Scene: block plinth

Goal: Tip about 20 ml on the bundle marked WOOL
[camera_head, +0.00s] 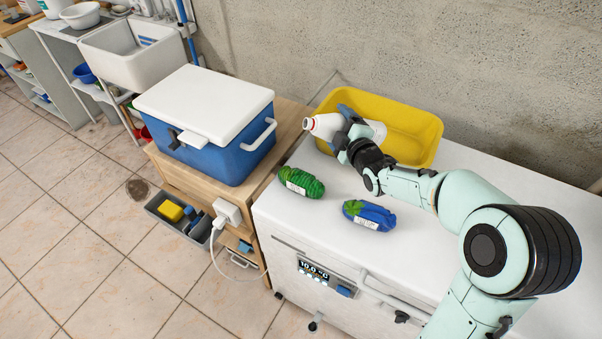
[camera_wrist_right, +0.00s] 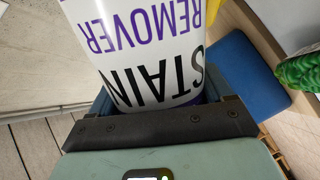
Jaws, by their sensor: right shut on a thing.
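My right gripper (camera_head: 352,130) is shut on a white bottle (camera_head: 325,126), held nearly on its side with its red-ringed neck pointing left. The bottle is in front of or over the yellow tub; I cannot tell its height. In the right wrist view the bottle (camera_wrist_right: 150,45) reads STAIN REMOVER, upside down. A green bundle (camera_head: 300,181) with a white label lies on the white chest below and left of the bottle. A blue bundle with some green (camera_head: 369,215), also labelled, lies to its right. Neither label is readable. My left gripper is not in view.
The yellow tub (camera_head: 413,119) stands on the white chest (camera_head: 440,245) against the wall. A blue cooler with a white lid (camera_head: 205,92) stands on a wooden cabinet to the left. The chest top around the bundles is clear. A sink (camera_head: 133,55) is farther back.

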